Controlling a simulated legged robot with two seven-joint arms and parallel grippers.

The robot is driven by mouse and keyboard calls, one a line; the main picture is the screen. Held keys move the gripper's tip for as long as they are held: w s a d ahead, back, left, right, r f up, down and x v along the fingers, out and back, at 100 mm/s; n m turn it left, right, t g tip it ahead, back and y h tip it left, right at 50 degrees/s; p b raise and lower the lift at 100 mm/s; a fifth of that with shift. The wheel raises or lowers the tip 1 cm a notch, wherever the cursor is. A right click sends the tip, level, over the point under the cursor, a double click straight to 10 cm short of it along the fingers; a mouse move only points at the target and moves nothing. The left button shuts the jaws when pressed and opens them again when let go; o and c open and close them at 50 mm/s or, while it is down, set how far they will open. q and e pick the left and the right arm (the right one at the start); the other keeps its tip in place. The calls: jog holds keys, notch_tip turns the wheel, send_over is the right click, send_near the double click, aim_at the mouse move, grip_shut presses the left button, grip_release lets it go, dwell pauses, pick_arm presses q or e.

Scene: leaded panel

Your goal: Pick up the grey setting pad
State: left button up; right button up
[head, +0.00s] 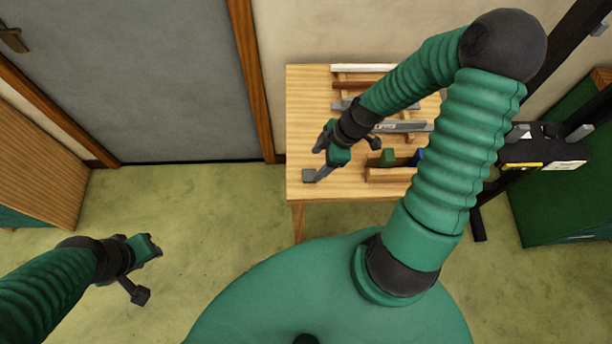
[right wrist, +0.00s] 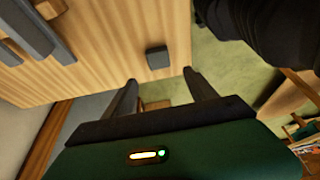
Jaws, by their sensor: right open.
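The grey setting pad (head: 309,176) is a small dark block lying flat near the left front corner of the wooden table (head: 300,100). It also shows in the right wrist view (right wrist: 157,57), just beyond the fingertips and roughly in line with the gap between them. My right gripper (head: 325,172) is over the table beside the pad; in the right wrist view its two fingers (right wrist: 160,78) are apart with nothing between them. My left gripper (head: 155,250) is low at the left above the green floor, away from the table; its fingers are too small to read.
A wooden rack with several long bars, including a grey one (head: 400,127), stands behind the pad. A wooden tray (head: 385,175) with a green block (head: 388,157) is to its right. A black box (head: 540,145) is farther right. The table's left strip is clear.

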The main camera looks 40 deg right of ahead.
aim_at(311, 174)
jog(key=shift+x, duration=0.85)
jog(key=shift+s+f, duration=0.1)
jog(key=shift+f, duration=0.25)
jog(key=f, duration=0.3)
jog(key=w+f, duration=0.1)
jog(key=f, duration=0.1)
jog(key=shift+a+f+p, duration=0.1)
jog(key=shift+a+p, duration=0.1)
jog(key=shift+p, duration=0.15)
jog(key=shift+s+a, duration=0.1)
jog(key=shift+a, duration=0.4)
jog(key=shift+c, duration=0.3)
jog(key=shift+a, duration=0.1)
jog(key=c, duration=0.9)
pick_arm(q)
jog(key=shift+s+d+r, duration=0.2)
jog(key=shift+d+r, duration=0.2)
jog(key=shift+d, duration=0.25)
pick_arm(e)
jog(key=shift+d, duration=0.4)
grip_shut()
